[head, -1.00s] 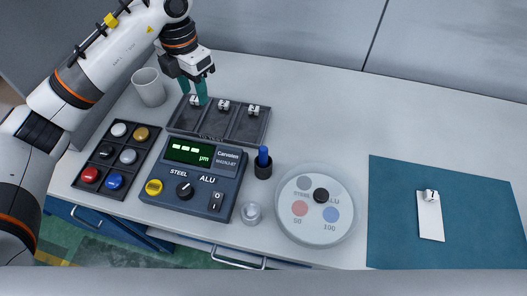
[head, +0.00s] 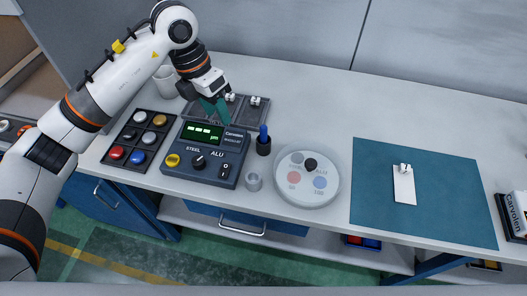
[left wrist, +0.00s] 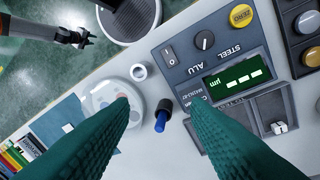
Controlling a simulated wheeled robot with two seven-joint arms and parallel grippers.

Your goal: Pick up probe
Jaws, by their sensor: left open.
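The probe (head: 263,130) looks like a blue pen standing upright in a small black holder (head: 264,147), right of the meter. In the left wrist view the blue probe (left wrist: 160,123) and its black holder (left wrist: 166,105) show between my fingers, beyond the tips. My left gripper (head: 215,111) has green fingers and is open and empty. It is above the back of the meter, left of the probe and apart from it. In the left wrist view a small dark gripper, seemingly my right one (left wrist: 82,39), shows at the upper left; its jaw state is unclear.
The meter (head: 232,170), a clear ring cup (head: 253,181) and a round dish (head: 284,196) surround the holder. A spindle tray (head: 258,115) is behind, partly hidden by my left gripper. A teal mat (head: 440,215) lies at right. The back middle of the table is clear.

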